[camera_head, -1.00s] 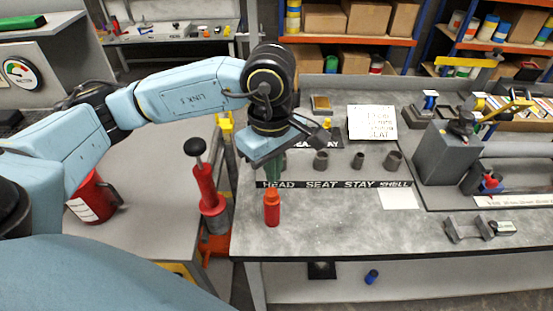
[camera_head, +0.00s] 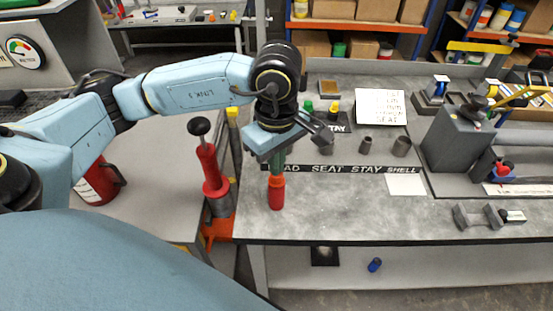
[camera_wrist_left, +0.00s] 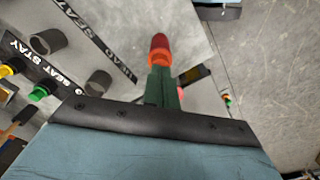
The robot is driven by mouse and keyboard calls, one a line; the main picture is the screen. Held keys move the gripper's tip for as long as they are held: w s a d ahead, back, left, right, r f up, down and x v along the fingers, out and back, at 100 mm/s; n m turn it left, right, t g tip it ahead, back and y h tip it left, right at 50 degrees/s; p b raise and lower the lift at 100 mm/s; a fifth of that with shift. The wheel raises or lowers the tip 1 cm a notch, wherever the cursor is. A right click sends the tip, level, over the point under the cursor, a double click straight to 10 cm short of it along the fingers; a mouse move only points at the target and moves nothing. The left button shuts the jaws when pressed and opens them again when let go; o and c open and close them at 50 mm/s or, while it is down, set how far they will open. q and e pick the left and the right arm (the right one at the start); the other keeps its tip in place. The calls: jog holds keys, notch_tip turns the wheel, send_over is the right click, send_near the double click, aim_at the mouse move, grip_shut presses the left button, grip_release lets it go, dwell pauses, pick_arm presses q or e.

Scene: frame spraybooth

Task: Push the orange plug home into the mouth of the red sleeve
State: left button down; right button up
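The red sleeve (camera_head: 276,198) stands upright near the front left of the grey bench. The orange plug (camera_head: 276,181) sits at its top, in line with it. How deep the plug is in the mouth cannot be seen. My left gripper (camera_head: 277,171) points down over it, its green fingers close together with their tips at the plug's top. In the left wrist view, the fingers (camera_wrist_left: 160,80) reach the orange plug (camera_wrist_left: 158,59), with the red sleeve (camera_wrist_left: 160,41) beyond. No gap shows between fingertips and plug. My right gripper is out of view.
A lettered strip (camera_head: 345,169) lies behind the sleeve, with grey cylinders (camera_head: 401,147) further back. A white paper (camera_head: 406,184) lies to the right. A red-handled tool (camera_head: 211,172) stands left of the bench. The bench around the sleeve's front is clear.

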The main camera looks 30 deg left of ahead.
pick_arm(q)
jog(key=shift+f+b, duration=0.5)
jog(key=shift+r, duration=0.15)
jog(key=shift+r+p, duration=0.8)
jog(key=shift+r, duration=0.85)
notch_tip(320, 180, up, 13)
jog(key=shift+p, duration=0.45)
jog(key=shift+r, duration=0.1)
